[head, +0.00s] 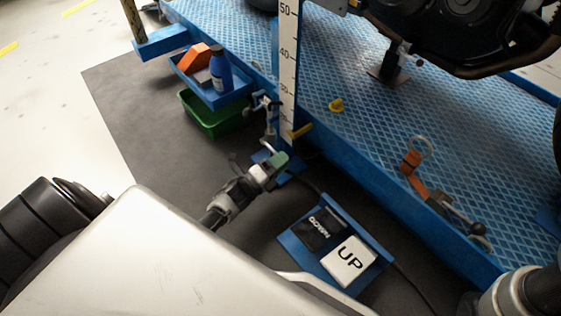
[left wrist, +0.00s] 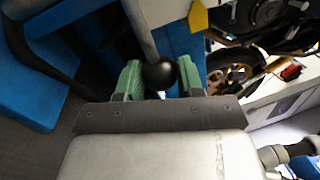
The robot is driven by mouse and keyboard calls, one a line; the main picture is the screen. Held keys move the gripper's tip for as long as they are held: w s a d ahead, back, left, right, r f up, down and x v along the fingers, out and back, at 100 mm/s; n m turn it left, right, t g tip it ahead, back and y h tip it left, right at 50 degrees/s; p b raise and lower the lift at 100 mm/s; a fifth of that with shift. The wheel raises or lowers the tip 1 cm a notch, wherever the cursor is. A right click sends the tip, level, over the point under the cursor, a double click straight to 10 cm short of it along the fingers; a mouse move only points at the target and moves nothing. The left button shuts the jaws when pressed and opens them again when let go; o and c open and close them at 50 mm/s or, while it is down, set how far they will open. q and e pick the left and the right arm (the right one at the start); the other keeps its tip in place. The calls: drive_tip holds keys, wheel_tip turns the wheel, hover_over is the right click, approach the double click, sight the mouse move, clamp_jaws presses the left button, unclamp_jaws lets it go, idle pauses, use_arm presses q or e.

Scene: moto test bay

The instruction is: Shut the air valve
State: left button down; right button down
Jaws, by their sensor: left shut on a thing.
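My left gripper (head: 273,166) is at the near side of the blue lift, below the white height scale. Its green fingers are shut on a black ball knob (left wrist: 160,73) at the end of a grey rod. In the head view the gripper hides the knob. Metal fittings (head: 268,108) sit on the lift's side just above the gripper. A yellow handle (head: 300,131) sticks out beside the scale, apart from the fingers. No label shows which of these is the air valve. Part of my right arm (head: 525,292) shows at lower right; its fingers cannot be made out.
A blue pedal box (head: 290,245) marked UP lies on the dark mat. A blue tray (head: 233,97) with a bottle and a green bin (head: 208,121) are left of the fittings. A motorcycle (head: 450,40) stands on the platform.

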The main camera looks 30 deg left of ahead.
use_arm(q)
drive_tip(key=shift+a, duration=0.15)
drive_tip(key=c, duration=0.7)
unclamp_jaws()
drive_tip(key=p+v, duration=0.4)
drive_tip(key=v, duration=0.6)
drive_tip(key=shift+s+a+f, duration=0.1)
drive_tip(key=shift+s, duration=0.25)
